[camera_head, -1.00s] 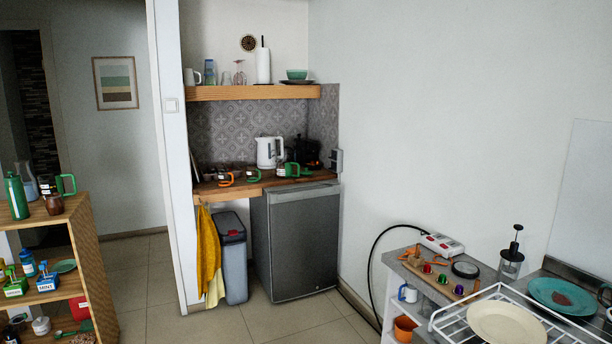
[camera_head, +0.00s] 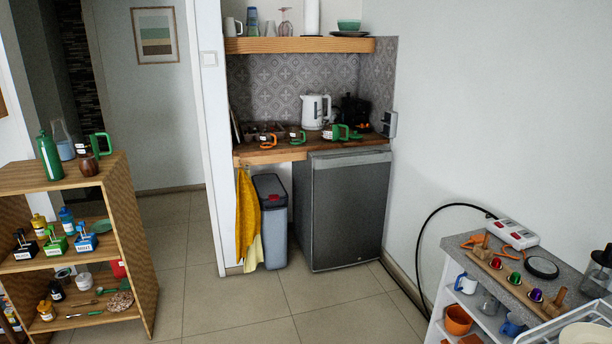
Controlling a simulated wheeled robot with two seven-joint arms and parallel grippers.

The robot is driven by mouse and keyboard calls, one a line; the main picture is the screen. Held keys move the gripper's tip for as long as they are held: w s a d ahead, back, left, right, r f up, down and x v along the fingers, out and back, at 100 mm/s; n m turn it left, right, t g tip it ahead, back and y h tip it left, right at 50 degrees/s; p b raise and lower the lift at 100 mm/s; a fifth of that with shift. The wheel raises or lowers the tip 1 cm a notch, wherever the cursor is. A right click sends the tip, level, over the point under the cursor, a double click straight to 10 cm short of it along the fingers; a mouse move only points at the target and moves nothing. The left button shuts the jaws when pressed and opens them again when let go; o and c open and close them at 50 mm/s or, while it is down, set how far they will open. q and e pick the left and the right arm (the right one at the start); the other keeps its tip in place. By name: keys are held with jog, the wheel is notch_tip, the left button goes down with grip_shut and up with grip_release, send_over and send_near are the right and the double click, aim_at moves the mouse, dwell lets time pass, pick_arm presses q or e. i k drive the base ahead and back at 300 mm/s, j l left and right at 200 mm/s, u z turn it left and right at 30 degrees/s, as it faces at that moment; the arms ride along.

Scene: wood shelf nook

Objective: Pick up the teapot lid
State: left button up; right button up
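I cannot make out a teapot lid for certain. A white vessel with a green handle (camera_head: 340,132), too small to tell whether it is a teapot, stands on the wooden counter of the nook. A white electric kettle (camera_head: 315,112) stands behind it. A small brown pot (camera_head: 88,164) sits on top of the wooden shelf at the left, beside a green bottle (camera_head: 50,157). A dark round disc (camera_head: 541,267) lies on the grey counter at the right. Neither of my grippers is in view.
A wooden shelf unit (camera_head: 143,240) stands at the left. A grey fridge (camera_head: 345,212) and a bin (camera_head: 273,222) stand under the nook counter (camera_head: 280,153). A black cable (camera_head: 430,225) runs at the right. The tiled floor (camera_head: 240,310) between is clear.

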aim_at(354, 136)
jog(key=i, duration=1.5)
jog(key=i+z, duration=0.15)
jog(key=i, duration=0.45)
jog(key=i+j+z, duration=0.2)
jog(key=i, duration=0.45)
jog(key=i+j+z, duration=0.25)
jog(key=i+z, duration=0.2)
jog(key=i+j+z, duration=0.5)
jog(key=i+l, duration=0.05)
jog(key=i, duration=0.05)
